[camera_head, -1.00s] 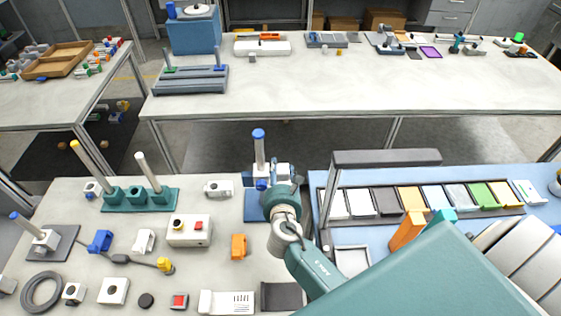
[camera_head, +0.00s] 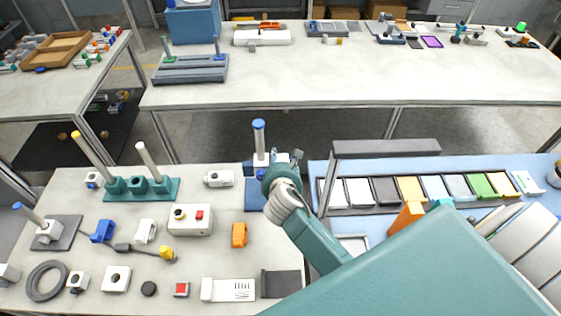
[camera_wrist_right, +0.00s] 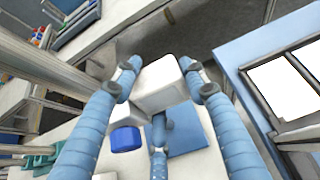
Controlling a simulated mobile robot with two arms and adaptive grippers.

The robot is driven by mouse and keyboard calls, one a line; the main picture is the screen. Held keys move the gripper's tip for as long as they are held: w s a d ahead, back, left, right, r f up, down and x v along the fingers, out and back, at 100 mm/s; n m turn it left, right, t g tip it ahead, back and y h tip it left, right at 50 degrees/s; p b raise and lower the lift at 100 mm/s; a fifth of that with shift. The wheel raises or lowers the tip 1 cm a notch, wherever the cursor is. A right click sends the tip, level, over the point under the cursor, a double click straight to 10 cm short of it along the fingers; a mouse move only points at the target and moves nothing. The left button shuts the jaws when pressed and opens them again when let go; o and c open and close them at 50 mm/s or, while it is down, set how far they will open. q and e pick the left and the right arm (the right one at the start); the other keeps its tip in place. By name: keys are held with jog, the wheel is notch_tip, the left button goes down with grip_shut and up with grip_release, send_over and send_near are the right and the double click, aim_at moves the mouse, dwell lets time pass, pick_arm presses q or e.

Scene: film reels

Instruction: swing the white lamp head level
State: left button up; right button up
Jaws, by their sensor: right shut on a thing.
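My right gripper (camera_head: 280,170) reaches to the foot of a blue-capped upright post (camera_head: 259,137) at the back edge of the near table. In the right wrist view, the white lamp head (camera_wrist_right: 162,88) is a pale block between the two fingers of my right gripper (camera_wrist_right: 160,68), which is shut on it. A blue base (camera_wrist_right: 187,132) shows below it, and a blue cap (camera_wrist_right: 125,138) is at its lower left. In the head view the gripper hides most of the lamp head, so its tilt is hard to judge there. My left gripper is not in view.
A dark overhead bar (camera_head: 386,148) on a post stands right of the gripper, above a rack of coloured plates (camera_head: 410,190). A teal stand (camera_head: 140,188) with tall rods, a control box (camera_head: 190,219) and an orange block (camera_head: 239,235) lie to the left.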

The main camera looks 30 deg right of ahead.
jog(key=o, duration=1.2)
jog(key=shift+w+r, duration=0.3)
jog(key=shift+r, duration=0.2)
jog(key=shift+o, duration=0.2)
jog(key=shift+s+f, duration=0.1)
jog(key=shift+f, duration=0.05)
jog(key=shift+a+f, duration=0.1)
jog(key=shift+s, duration=0.15)
jog(key=v, duration=1.1)
jog(key=shift+s, duration=0.3)
jog(key=shift+a, duration=0.15)
